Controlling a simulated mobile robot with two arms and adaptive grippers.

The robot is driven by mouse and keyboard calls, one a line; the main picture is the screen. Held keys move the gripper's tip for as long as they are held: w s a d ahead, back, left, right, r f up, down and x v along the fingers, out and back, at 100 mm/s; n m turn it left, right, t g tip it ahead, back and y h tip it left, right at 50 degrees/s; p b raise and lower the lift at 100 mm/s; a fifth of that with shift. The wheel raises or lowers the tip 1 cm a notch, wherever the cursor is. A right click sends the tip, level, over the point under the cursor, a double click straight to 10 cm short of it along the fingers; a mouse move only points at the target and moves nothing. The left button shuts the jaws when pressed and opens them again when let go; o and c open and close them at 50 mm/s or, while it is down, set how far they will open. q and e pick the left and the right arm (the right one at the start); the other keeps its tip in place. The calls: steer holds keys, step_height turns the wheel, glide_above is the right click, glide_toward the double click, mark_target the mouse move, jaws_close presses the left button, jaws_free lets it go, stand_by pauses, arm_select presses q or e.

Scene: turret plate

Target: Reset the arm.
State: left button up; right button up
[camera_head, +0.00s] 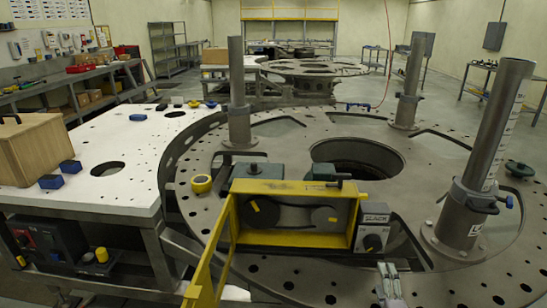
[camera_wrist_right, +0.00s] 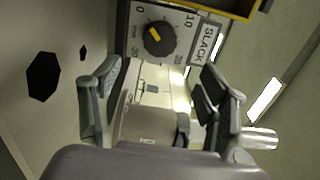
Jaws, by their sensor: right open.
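My right gripper (camera_head: 390,287) is at the bottom of the head view, in front of the slack box. Its fingers are spread and empty in the right wrist view (camera_wrist_right: 160,100). The grey box marked SLACK (camera_head: 373,225) has a dark dial with a yellow mark; the dial (camera_wrist_right: 158,40) lies beyond my fingertips, apart from them. A yellow frame (camera_head: 290,188) with a belt-like dark part stands left of the box, and a yellow bar (camera_head: 217,250) slopes down from it. Small grey tips at the bottom left edge look like my left gripper (camera_head: 66,299); its jaws are unclear.
The round turret plate (camera_head: 300,262) carries upright metal posts (camera_head: 490,150) and a large central hole. A white table (camera_head: 130,150) on the left holds a wooden box (camera_head: 35,150) and blue blocks.

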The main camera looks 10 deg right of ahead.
steer(key=s+a+f+n+g+y, duration=0.1)
steer(key=s+a+n+g+y, duration=0.1)
steer(key=s+a+n+g, duration=0.55)
steer(key=s+a+n+g+y, duration=0.15)
steer(key=s+a+n, duration=0.5)
steer(key=s, duration=0.65)
steer(key=s+a+f+n+g+y, duration=0.1)
steer(key=s+a+n+g, duration=0.4)
steer(key=s+n, duration=0.45)
step_height(320, 180, down, 29)
steer(key=s+g+b, duration=0.1)
steer(key=s+b, duration=0.1)
steer(key=s+d+f+g+b, duration=0.1)
steer(key=s+d+f+b, duration=0.1)
steer(key=s+f, duration=1.5)
steer(key=shift+d+f, duration=0.15)
steer(key=shift+d, duration=0.3)
